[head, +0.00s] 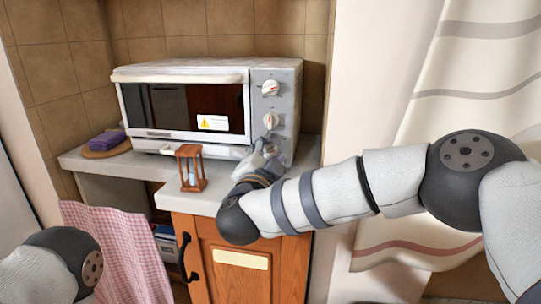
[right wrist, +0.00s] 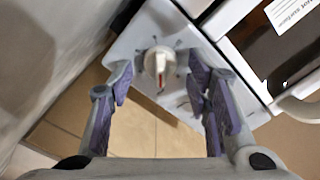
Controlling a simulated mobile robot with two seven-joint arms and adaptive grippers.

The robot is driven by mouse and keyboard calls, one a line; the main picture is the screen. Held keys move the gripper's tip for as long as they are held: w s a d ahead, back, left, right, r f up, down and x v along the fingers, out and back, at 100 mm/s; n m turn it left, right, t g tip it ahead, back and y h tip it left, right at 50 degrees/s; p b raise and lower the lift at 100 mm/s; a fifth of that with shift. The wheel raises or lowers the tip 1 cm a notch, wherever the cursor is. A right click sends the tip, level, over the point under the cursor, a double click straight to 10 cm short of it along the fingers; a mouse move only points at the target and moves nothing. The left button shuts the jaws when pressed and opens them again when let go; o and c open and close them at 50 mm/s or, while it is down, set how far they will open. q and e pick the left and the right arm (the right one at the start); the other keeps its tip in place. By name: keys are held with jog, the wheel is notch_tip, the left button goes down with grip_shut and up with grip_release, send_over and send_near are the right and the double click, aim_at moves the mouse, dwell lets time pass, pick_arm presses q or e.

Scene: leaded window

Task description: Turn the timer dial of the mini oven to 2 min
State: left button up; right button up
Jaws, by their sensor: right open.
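The mini oven (head: 187,135) is white and stands on the counter, its control panel at the right of its dark glass door. The panel shows an upper dial (head: 270,88) and a dial below it (head: 270,120); my gripper covers the lower panel. I cannot read which dial is the timer. My right gripper (head: 264,148) is in front of the lower panel. In the right wrist view its open fingers (right wrist: 160,78) stand either side of a white dial (right wrist: 158,60) with a red mark, with gaps on both sides. My left gripper is out of view.
A wooden hourglass (head: 190,168) stands on the counter (head: 215,197) in front of the oven, left of my right gripper. A purple item (head: 107,140) lies on a board at the left. A wooden cabinet (head: 230,275) and checked cloth (head: 120,240) are below.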

grip_shut()
jog(key=shift+r+m, duration=0.2)
jog(key=shift+m, duration=0.2)
jog(key=shift+f, duration=0.15)
grip_release()
jog(key=s+a, duration=0.2)
jog(key=s, duration=1)
jog(key=shift+a, duration=0.15)
jog(key=shift+w, duration=0.1)
